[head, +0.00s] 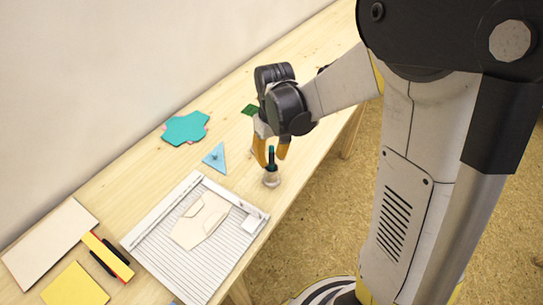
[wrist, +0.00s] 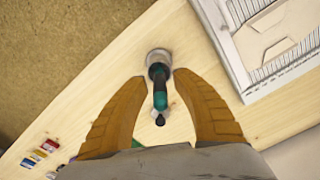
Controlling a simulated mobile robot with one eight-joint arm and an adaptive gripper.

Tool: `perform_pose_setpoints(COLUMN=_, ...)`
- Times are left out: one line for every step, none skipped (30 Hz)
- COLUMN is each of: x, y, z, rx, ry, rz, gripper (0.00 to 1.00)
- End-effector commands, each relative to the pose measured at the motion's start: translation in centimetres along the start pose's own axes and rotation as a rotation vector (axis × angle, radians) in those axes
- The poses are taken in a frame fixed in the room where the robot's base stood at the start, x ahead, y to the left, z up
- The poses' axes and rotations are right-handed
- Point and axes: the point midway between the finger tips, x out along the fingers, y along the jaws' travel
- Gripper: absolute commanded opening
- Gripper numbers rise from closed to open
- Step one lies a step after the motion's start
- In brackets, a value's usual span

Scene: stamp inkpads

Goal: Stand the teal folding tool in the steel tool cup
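The teal folding tool (head: 271,155) has dark ends and stands roughly upright, its lower end at the small steel tool cup (head: 271,178). In the wrist view the teal tool (wrist: 159,92) runs from the mouth of the cup (wrist: 158,57) toward the camera. Its lower end is hidden inside the cup. My gripper (head: 271,160) is over the cup with its yellow fingers spread. In the wrist view my gripper (wrist: 161,78) has one finger on each side of the tool, with gaps between. It holds nothing.
A ribbed white board (head: 180,262) with pale card lies left of the cup. A blue triangle (head: 214,157), teal cutouts (head: 186,128) and a green square (head: 250,110) lie further back. Small coloured blocks (wrist: 40,152) show in the wrist view. The table's front edge is close to the cup.

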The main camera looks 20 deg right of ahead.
Motion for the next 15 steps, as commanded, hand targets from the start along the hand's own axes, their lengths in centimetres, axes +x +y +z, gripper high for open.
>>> perform_pose_setpoints(x=0.0, y=0.0, z=0.0, rx=0.000, ry=0.000, rz=0.000, gripper=0.33)
perform_pose_setpoints(x=0.0, y=0.0, z=0.0, rx=0.000, ry=0.000, rz=0.000, gripper=0.33)
perform_pose_setpoints(x=0.0, y=0.0, z=0.0, rx=0.000, ry=0.000, rz=0.000, gripper=0.33)
perform_pose_setpoints(x=0.0, y=0.0, z=0.0, rx=0.000, ry=0.000, rz=0.000, gripper=0.33)
perform_pose_setpoints(x=0.0, y=0.0, z=0.0, rx=0.000, ry=0.000, rz=0.000, gripper=0.33)
perform_pose_setpoints(x=0.0, y=0.0, z=0.0, rx=0.000, ry=0.000, rz=0.000, gripper=0.33)
perform_pose_setpoints(x=-0.1, y=0.0, z=0.0, rx=0.000, ry=0.000, rz=0.000, gripper=0.33)
perform_pose_setpoints(x=-0.2, y=0.0, z=0.0, rx=0.000, ry=0.000, rz=0.000, gripper=0.33)
perform_pose_setpoints(x=-0.5, y=0.0, z=0.0, rx=0.000, ry=0.000, rz=0.000, gripper=0.33)
perform_pose_setpoints(x=-0.8, y=0.0, z=0.0, rx=0.000, ry=0.000, rz=0.000, gripper=0.33)
perform_pose_setpoints(x=-1.2, y=0.0, z=0.0, rx=0.000, ry=0.000, rz=0.000, gripper=0.33)
perform_pose_setpoints(x=-1.8, y=0.0, z=0.0, rx=0.000, ry=0.000, rz=0.000, gripper=0.33)
perform_pose_setpoints(x=-2.4, y=0.0, z=0.1, rx=0.000, ry=0.000, rz=0.000, gripper=0.33)
perform_pose_setpoints(x=-3.0, y=0.0, z=0.1, rx=0.000, ry=0.000, rz=0.000, gripper=0.33)
perform_pose_setpoints(x=-3.9, y=0.0, z=0.1, rx=0.000, ry=0.000, rz=0.000, gripper=0.33)
